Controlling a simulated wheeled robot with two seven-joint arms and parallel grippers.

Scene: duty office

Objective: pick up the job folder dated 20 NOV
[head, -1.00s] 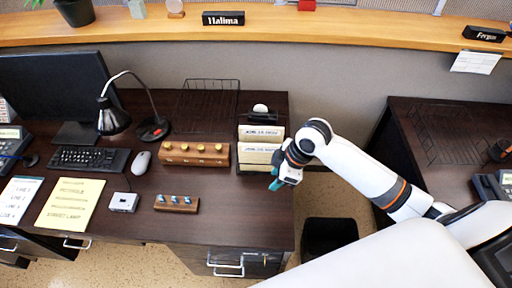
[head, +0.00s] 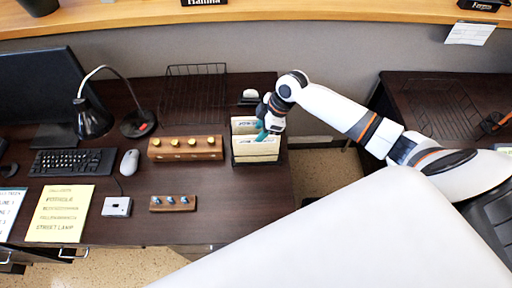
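The job folders are cream cards standing in a dark holder (head: 284,158) at the right end of the desk. The front folder (head: 255,147) shows its face, with printing too small to read. The rear folder (head: 243,124) stands behind it and is partly covered by my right gripper. I cannot tell which one is dated 20 NOV. My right gripper (head: 264,134) points down at the holder, its teal fingertips at the folders' top edges. Its finger gap is too small to make out. My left gripper is not in view.
A wooden block with yellow knobs (head: 186,155) stands left of the holder, with a black wire tray (head: 194,92) behind. A desk lamp (head: 92,118), keyboard (head: 72,162) and mouse (head: 130,162) are further left. The desk front near the holder is clear.

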